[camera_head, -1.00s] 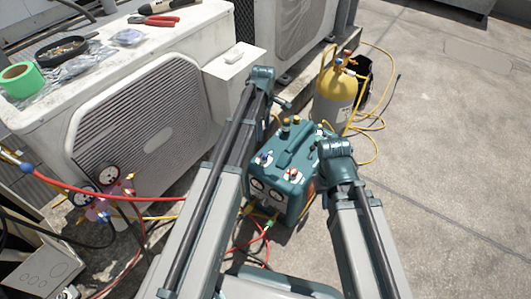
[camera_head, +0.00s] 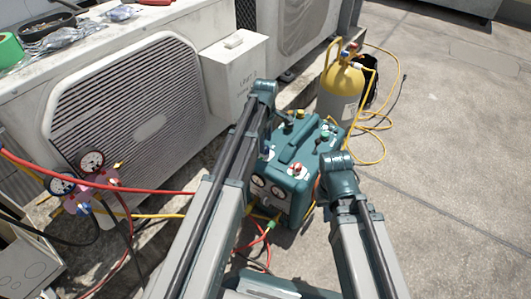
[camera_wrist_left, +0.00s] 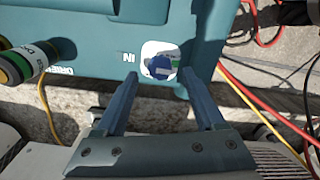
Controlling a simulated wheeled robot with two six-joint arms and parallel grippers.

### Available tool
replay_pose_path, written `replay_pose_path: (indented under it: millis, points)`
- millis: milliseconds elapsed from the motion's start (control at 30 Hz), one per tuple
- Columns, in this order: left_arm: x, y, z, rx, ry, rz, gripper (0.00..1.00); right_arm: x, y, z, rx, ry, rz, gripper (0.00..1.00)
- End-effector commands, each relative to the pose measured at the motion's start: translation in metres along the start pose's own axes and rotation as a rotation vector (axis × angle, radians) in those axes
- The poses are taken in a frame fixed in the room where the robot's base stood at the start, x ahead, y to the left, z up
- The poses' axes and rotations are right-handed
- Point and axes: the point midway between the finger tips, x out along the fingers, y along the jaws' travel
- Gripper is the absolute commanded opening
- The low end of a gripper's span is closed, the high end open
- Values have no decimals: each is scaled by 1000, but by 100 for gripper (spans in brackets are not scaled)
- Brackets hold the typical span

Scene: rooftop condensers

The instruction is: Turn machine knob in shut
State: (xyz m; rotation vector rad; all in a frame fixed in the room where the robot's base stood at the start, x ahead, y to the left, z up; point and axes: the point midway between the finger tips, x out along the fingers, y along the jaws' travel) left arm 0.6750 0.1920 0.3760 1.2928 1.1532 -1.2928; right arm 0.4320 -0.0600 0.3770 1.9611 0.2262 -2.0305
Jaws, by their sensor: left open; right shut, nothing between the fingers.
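The teal machine (camera_head: 318,152) stands on the rooftop floor with gauges on its front and coloured knobs on top. In the left wrist view, a blue knob (camera_wrist_left: 160,67) on a white square plate sits beside the label "IN" (camera_wrist_left: 129,57). My left gripper (camera_wrist_left: 161,78) is open, its two fingers reaching toward the blue knob, with the tips near either side of it. I cannot tell whether they touch it. A red knob (camera_head: 297,170) shows on the machine in the head view.
A yellow cylinder (camera_head: 340,88) with hoses stands behind the machine. White condenser units (camera_head: 205,25) line the left and back. A gauge manifold (camera_head: 92,183) with red, yellow and black hoses is at the left. The floor at the right is clear.

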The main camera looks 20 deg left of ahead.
Motion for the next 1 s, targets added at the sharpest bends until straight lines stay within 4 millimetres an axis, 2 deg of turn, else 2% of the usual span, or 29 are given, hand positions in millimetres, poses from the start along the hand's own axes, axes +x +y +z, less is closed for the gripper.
replay_pose_path:
  millis: [33, 167, 533, 900, 933, 1000]
  points:
    - [14, 0, 0, 0, 0, 0, 71, 14, -1, -1, 0, 1, 0, 0]
    - [24, 0, 0, 0, 0, 0, 71, 24, -2, -2, 0, 1, 0, 0]
    - [25, 0, 0, 0, 0, 0, 71, 25, -2, -2, 0, 2, 0, 0]
    - [25, 0, 0, 0, 0, 0, 4, 25, -2, -2, 0, 2, 0, 0]
    - [25, 0, 0, 0, 0, 0, 0, 25, -2, -2, 0, 2, 0, 0]
    - [25, 0, 0, 0, 0, 0, 0, 25, -2, -2, 0, 2, 0, 0]
